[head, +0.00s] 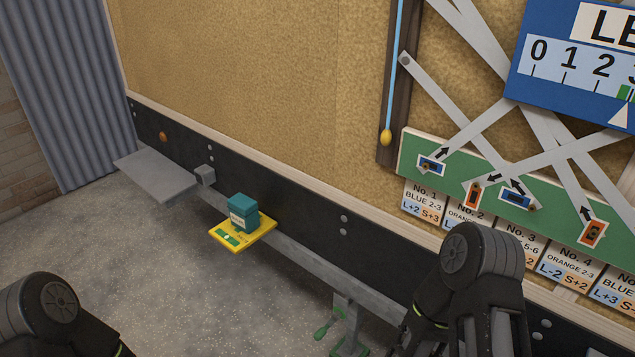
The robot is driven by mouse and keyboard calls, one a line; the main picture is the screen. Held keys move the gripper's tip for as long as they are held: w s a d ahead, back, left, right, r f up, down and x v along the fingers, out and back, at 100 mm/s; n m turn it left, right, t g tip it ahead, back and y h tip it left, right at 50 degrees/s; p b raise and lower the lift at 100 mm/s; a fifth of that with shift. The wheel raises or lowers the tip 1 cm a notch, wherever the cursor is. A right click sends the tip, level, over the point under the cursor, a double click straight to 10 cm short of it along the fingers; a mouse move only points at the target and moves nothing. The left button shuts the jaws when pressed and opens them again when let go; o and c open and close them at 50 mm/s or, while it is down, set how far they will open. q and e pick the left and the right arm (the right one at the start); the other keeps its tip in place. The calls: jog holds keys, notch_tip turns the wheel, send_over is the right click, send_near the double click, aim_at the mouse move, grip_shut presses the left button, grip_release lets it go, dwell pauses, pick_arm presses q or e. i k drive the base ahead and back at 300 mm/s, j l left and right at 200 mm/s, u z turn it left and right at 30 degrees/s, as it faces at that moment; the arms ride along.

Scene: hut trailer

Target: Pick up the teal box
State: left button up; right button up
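The teal box (243,212) is a small upright block with a pale label on its front. It rests on a small yellow platform (258,235) that has a green patch on its near left part. The platform sits at a grey rail along the wall. My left arm shows only as dark links at the bottom left corner, and my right arm as dark links at the bottom right. No fingertips of either gripper can be made out. Both arms are apart from the teal box, and nothing covers its front.
A grey shelf plate (155,173) and a small grey block (205,175) lie left of the box. The grey rail (320,272) runs right to a post with green handles (326,328). A green panel (500,190) with slanted grey bars is on the corkboard wall. The floor in front is open.

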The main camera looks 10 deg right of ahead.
aim_at(243, 209)
jog(key=i+j+z, duration=0.35)
jog(key=j+z, duration=0.35)
jog(key=i+j+z, duration=0.3)
jog(key=j, duration=0.2)
jog(key=j+z, duration=0.7)
jog(key=j, duration=0.2)
